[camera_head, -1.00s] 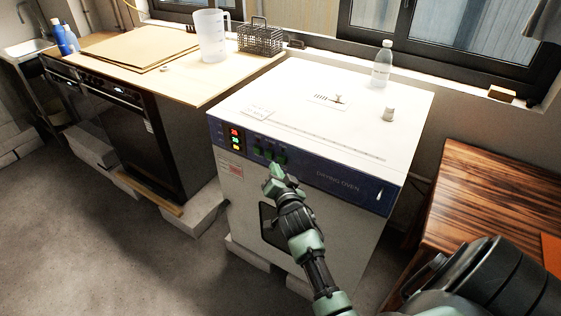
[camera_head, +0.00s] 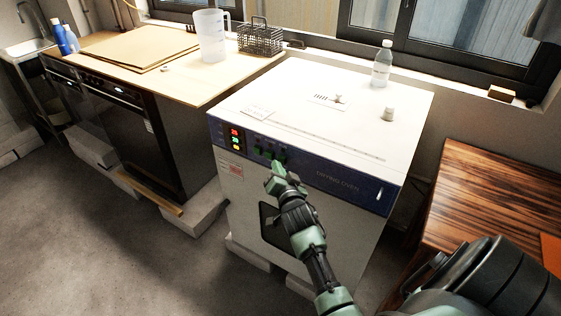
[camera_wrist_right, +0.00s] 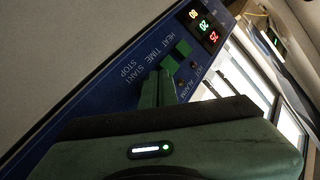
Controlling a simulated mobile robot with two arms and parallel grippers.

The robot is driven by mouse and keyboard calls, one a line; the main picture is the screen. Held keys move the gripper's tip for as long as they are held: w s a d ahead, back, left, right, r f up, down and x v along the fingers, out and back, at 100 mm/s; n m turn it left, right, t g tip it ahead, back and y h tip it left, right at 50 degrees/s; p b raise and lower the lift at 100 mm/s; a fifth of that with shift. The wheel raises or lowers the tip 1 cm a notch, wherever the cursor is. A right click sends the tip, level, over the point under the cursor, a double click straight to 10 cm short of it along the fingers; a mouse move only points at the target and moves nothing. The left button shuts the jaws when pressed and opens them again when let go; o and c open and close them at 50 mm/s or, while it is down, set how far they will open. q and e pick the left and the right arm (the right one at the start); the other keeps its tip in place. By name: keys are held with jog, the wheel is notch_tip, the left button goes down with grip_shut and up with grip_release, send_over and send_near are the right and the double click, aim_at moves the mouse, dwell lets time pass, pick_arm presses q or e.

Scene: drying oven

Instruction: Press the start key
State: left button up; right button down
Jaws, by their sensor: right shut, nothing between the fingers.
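The drying oven (camera_head: 240,196) is a white cabinet with a blue control panel (camera_head: 335,183) along its upper front. Green keys (camera_head: 259,141) sit in a row right of the lit display (camera_head: 235,138). My right gripper (camera_head: 276,166) is shut and empty, with its tip just below the right end of the key row. In the right wrist view, its fingers (camera_wrist_right: 156,90) reach to the panel beside the START/STOP label. They cover the spot where the start key would be, so contact or a gap cannot be told. Two other green keys (camera_wrist_right: 183,48) show by the HEAT and TIME labels.
A wooden counter (camera_head: 222,87) with a pitcher (camera_head: 210,38) and wire basket (camera_head: 262,40) is at the left. A brown wooden table (camera_head: 470,180) stands at the right.

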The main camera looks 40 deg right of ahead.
jog(key=shift+w+d, duration=0.25)
jog(key=shift+d, duration=0.4)
dwell(0.5)
dwell(0.4)
jog(key=shift+s+a+p, duration=0.15)
jog(key=shift+s+a, duration=0.1)
jog(key=shift+a, duration=0.35)
jog(key=shift+s+a+p, duration=0.15)
jog(key=shift+s+a, duration=0.1)
jog(key=shift+a, duration=0.3)
jog(key=shift+a, duration=0.1)
